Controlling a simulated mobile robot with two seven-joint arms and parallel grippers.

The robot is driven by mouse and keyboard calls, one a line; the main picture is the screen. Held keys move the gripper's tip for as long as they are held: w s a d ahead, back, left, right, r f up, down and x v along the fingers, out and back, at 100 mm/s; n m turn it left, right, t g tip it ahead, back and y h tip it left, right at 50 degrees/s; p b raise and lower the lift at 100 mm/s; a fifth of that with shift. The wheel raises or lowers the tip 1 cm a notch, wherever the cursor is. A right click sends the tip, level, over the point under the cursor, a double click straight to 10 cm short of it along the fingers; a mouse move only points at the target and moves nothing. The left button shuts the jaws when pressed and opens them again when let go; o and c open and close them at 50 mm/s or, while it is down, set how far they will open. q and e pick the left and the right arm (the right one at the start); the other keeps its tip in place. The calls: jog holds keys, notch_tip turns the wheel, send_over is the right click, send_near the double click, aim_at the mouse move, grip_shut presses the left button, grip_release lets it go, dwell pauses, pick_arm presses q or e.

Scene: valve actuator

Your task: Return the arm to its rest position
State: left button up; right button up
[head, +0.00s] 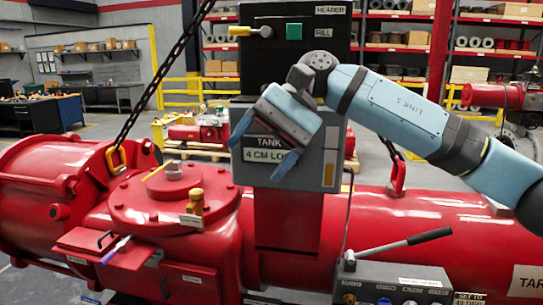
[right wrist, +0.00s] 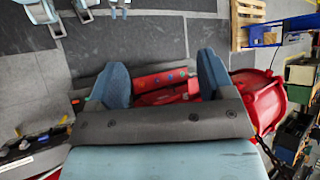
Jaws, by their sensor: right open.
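My right arm reaches in from the right in the head view. The large red valve actuator (head: 420,215) lies across the head view below the gripper. I cannot tell the exact gap between gripper and post. My left gripper is not in view.
A black panel with a yellow lever (head: 250,31) and a green button (head: 294,31) tops the post. A chain (head: 170,60) hangs at the left. A black-handled lever (head: 405,243) and a grey box (head: 395,281) stand at the front right. Shelves fill the back.

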jog(key=a+f+m+g+y, duration=0.35)
jog(key=f+m+y, duration=0.65)
jog(key=m+y, duration=0.35)
jog(key=w+d+f+m+t+h, duration=0.1)
jog(key=d+f+m+t, duration=0.3)
jog(key=f+m+t, duration=0.8)
jog(key=w+d+f+m+t+h, duration=0.15)
jog(key=d+f+m+t, duration=0.45)
jog(key=m+t, duration=1.15)
jog(key=s+d+f+m+g+h, duration=0.1)
jog(key=s+d+f+m+h, duration=0.25)
jog(key=f+m, duration=0.25)
jog(key=s+d+f+m+g+h, duration=0.1)
jog(key=s+d+f+m+h, duration=0.1)
jog(key=f+m+h, duration=0.35)
jog(key=s+d+f+m+g+h, duration=0.1)
jog(key=s+d+f+m+h, duration=0.1)
jog(key=f+m, duration=0.55)
jog(key=s+d+f+m+g+h, duration=0.2)
jog(key=s+d+f+m, duration=0.1)
jog(key=s+f, duration=0.4)
jog(key=s+d+f+m+g+h, duration=0.2)
jog(key=s+d+f+m+g, duration=0.1)
jog(key=s, duration=0.5)
notch_tip(320, 180, down, 4)
jog(key=shift+s+d+r+m+g, duration=0.1)
jog(key=shift+s+d+m+g, duration=0.2)
jog(key=shift+d+m, duration=0.55)
jog(key=shift+d, duration=0.15)
